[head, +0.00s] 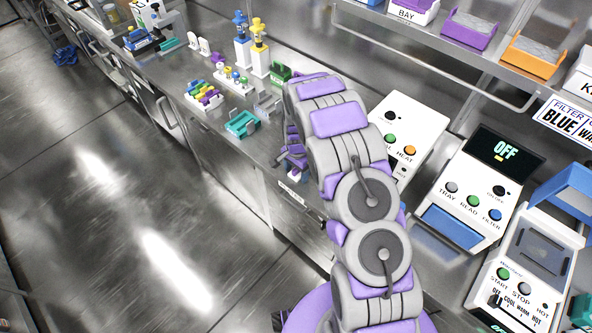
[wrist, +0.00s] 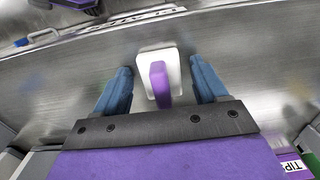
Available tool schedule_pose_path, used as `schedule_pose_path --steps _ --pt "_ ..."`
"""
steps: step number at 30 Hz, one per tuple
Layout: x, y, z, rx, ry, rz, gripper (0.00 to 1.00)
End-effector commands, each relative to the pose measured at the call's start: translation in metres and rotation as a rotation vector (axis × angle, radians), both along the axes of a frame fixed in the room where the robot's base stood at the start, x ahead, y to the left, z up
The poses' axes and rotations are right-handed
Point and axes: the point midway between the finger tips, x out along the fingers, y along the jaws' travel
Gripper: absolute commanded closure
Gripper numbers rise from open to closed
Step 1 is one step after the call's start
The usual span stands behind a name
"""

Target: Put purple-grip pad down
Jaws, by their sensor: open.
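The pad, a white plate with an upright purple grip (wrist: 160,82), rests on the steel counter (wrist: 250,75) in the wrist view. My gripper (wrist: 161,72) is open, with a blue finger on each side of the pad and a visible gap between each finger and the purple grip. In the head view my gripper (head: 291,160) is low over the counter's front edge, partly hidden by my arm. A small bit of white shows under it there, too small to identify.
Left along the counter stand a tray of coloured pieces (head: 203,95), a teal holder (head: 241,124) and yellow and blue dispensers (head: 260,52). To the right are a machine with green and orange buttons (head: 408,128) and one reading OFF (head: 478,190). Bins line the shelf above.

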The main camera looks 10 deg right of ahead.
Motion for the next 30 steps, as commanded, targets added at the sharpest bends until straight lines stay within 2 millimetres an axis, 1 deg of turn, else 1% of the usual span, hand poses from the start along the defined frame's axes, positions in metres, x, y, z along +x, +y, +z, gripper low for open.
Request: schedule_pose_path --steps 5,8,11,14,24,27,30 --pt "0.0 0.0 0.002 0.0 0.0 0.0 0.28" --pt "0.0 0.0 0.008 0.0 0.0 0.0 0.28" --pt "0.0 0.0 0.018 0.0 0.0 0.0 0.28" --pt "0.0 0.0 0.035 0.0 -0.001 0.0 0.28" --pt "0.001 -0.001 0.104 0.0 -0.003 0.0 0.28" --pt "0.001 -0.002 0.115 0.0 -0.003 0.0 0.28" --pt "0.001 -0.002 0.121 0.0 -0.001 0.0 0.28"
